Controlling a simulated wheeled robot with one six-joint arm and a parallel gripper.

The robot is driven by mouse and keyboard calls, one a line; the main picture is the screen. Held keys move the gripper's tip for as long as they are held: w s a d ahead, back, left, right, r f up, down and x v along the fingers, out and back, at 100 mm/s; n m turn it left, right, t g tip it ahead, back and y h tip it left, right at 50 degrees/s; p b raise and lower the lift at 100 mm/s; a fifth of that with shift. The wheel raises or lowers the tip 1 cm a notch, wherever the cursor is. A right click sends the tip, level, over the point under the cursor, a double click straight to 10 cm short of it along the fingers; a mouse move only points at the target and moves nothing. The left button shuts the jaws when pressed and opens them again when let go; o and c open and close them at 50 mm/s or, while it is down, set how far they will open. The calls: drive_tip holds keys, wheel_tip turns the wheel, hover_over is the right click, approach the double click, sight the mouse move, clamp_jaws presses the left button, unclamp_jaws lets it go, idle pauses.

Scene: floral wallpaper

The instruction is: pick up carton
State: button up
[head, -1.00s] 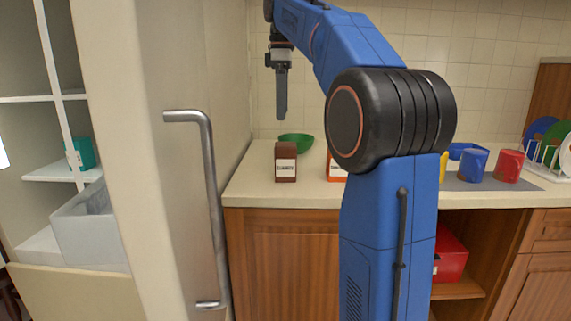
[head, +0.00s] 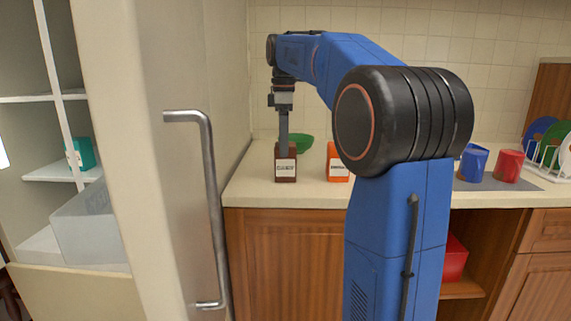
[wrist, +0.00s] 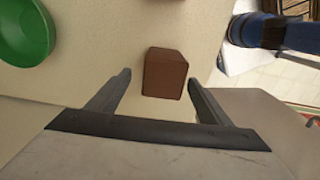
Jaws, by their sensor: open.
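A brown carton (head: 286,172) with a white label stands upright on the counter, left of an orange carton (head: 337,165). My gripper (head: 283,143) points down at the brown carton, and its finger overlaps the carton's top in the head view. In the wrist view the brown carton (wrist: 165,73) lies just beyond and between the two spread fingertips. My gripper (wrist: 159,78) is open, with nothing held. The wrist view does not clearly show how far the fingertips are above the carton.
A green bowl (head: 304,144) sits behind the cartons; it also shows in the wrist view (wrist: 25,30). A blue mug (head: 473,163), a red mug (head: 508,166) and a plate rack (head: 550,160) stand right. A tall door with a handle (head: 208,190) is close on the left.

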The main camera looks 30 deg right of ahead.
sight(285, 159)
drive_tip(key=shift+s+f, duration=0.2)
drive_tip(key=shift+f, duration=1.25)
drive_tip(key=shift+s+f, duration=0.15)
drive_tip(key=shift+f, duration=1.3)
drive_tip(key=c, duration=1.4)
